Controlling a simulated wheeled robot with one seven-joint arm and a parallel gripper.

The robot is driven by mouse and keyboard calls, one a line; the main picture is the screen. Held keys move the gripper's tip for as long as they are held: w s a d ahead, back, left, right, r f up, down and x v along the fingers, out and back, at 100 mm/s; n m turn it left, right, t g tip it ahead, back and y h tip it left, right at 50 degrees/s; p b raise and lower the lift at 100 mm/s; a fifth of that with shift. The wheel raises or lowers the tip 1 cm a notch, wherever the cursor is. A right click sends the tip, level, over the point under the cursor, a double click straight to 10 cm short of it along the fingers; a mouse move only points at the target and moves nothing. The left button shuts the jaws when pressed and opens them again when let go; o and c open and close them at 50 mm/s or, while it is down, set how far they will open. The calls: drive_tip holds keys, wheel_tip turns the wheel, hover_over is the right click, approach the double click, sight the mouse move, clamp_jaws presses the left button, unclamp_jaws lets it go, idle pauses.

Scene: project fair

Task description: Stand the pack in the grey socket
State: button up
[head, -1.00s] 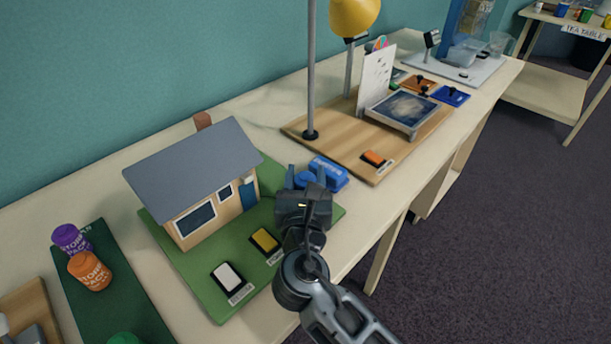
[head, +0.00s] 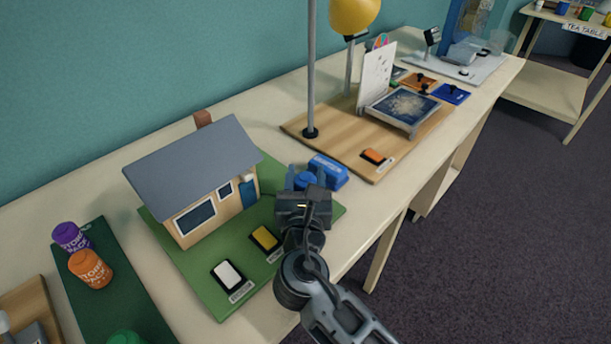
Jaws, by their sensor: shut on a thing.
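My gripper (head: 304,188) is over the right end of the green board, right of the model house. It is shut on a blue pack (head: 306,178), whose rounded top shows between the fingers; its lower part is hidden. A blue block with white lettering (head: 329,170) is just behind and right of the pack; I cannot tell if they touch. I cannot make out a grey socket; the gripper and wrist cover part of the board. A purple pack (head: 70,237), an orange pack (head: 90,268) and a green one (head: 125,338) are on the dark green mat at lower left.
The model house (head: 195,185) with a grey roof stands close left of my gripper. A yellow switch (head: 264,239) and a white switch (head: 228,275) are in front of it. A wooden board (head: 350,140) carries a lamp post and a dark panel (head: 403,108).

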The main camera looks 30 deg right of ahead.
drive_tip(key=shift+f, duration=0.3)
drive_tip(key=o, duration=0.9)
drive_tip(key=shift+s, duration=0.1)
drive_tip(key=shift+p+v, duration=1.15)
drive_tip(key=shift+v, duration=4.25)
drive_tip(key=shift+a, duration=0.1)
drive_tip(key=shift+s, duration=0.1)
